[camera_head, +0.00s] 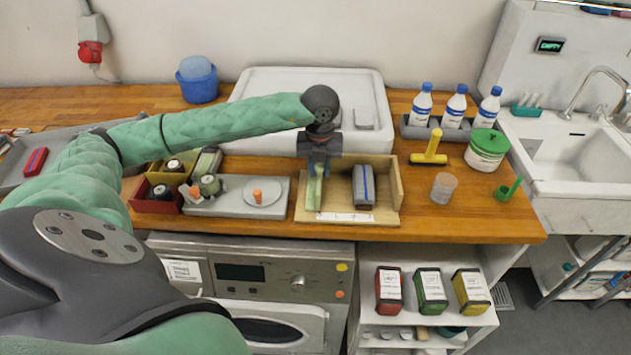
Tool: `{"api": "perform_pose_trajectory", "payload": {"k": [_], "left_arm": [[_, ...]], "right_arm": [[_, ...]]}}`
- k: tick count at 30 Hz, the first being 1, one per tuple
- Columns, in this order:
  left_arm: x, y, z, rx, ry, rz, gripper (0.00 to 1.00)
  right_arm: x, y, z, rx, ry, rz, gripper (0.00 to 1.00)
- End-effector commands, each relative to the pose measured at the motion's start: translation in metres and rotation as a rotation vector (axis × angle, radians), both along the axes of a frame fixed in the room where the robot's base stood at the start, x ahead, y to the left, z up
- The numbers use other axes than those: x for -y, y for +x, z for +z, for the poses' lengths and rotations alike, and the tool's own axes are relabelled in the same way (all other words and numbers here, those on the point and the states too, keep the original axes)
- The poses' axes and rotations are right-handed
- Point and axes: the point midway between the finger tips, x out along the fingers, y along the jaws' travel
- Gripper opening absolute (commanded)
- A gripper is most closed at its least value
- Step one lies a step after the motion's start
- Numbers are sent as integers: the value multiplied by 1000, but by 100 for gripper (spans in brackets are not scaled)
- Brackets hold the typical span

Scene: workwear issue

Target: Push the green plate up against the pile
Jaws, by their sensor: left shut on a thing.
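The green plate (314,192) is a pale green upright slab near the left end of a low wooden tray (393,178). My left gripper (318,168) comes down from above and is shut on the plate's upper part, hiding some of it. The pile (364,189) is a grey folded stack with a blue stripe, standing in the same tray to the right of the plate. A clear gap lies between plate and pile. My right gripper is not in view.
A yellow tool (430,150) and a clear cup (443,188) stand right, with free worktop between.

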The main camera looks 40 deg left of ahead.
Motion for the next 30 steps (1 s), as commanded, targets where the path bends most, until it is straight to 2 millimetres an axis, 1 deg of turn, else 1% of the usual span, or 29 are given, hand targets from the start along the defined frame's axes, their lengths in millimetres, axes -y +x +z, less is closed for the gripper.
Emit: {"api": "perform_pose_trajectory", "payload": {"k": [7,30], "left_arm": [[3,2,-1,0,-1,-1,14],[40,25,-1,0,-1,-1,14]], "right_arm": [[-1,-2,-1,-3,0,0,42],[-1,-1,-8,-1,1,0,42]]}}
